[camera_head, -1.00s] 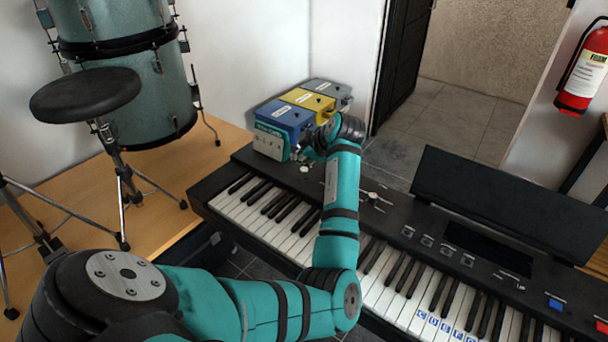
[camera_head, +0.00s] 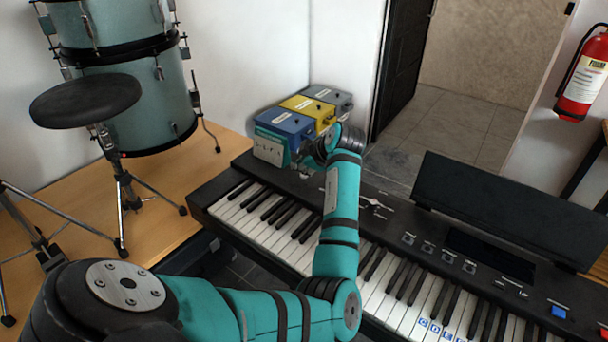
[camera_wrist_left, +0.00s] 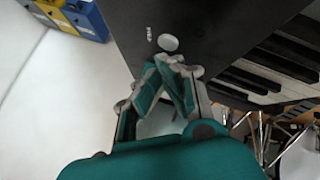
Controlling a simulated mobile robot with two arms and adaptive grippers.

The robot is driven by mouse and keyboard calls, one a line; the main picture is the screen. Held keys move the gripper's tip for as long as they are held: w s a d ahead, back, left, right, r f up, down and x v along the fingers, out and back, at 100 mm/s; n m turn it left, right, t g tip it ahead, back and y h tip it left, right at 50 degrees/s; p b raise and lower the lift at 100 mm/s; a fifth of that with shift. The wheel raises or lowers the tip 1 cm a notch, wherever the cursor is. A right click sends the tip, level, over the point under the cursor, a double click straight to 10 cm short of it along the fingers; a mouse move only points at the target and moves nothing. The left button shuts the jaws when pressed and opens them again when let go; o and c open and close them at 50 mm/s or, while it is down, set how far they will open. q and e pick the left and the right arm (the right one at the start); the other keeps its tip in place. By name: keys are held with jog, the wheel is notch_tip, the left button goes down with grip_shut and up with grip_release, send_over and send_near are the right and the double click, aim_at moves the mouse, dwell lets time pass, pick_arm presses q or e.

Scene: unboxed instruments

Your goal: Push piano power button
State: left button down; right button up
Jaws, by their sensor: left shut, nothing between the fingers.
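The black piano keyboard (camera_head: 400,235) runs diagonally across the head view. Its power button, a small round pale button (camera_wrist_left: 168,42), sits on the dark top panel in the left wrist view, beside a small white label. My left gripper (camera_wrist_left: 176,62) is shut and empty, with its fingertips just below the button in that view. Whether they touch it I cannot tell. In the head view my left arm reaches over the keys to the piano's far left end, and my wrist largely hides the fingers. My right gripper is in neither view.
Blue (camera_head: 285,124), yellow (camera_head: 309,108) and grey (camera_head: 330,96) boxes stand close behind the piano's left end, near my wrist. A black music stand (camera_head: 500,205) rises at the right. Drums (camera_head: 125,100) and a stool (camera_head: 85,100) stand at the left.

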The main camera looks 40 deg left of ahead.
aim_at(302, 176)
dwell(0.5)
pick_arm(q)
jog(key=shift+f, duration=0.45)
jog(key=shift+f, duration=0.2)
jog(key=shift+r, duration=0.1)
dwell(0.3)
jog(key=shift+r+p, duration=0.35)
jog(key=shift+r, duration=0.2)
notch_tip(302, 176, up, 6)
jog(key=p, duration=0.4)
jog(key=shift+p, duration=0.4)
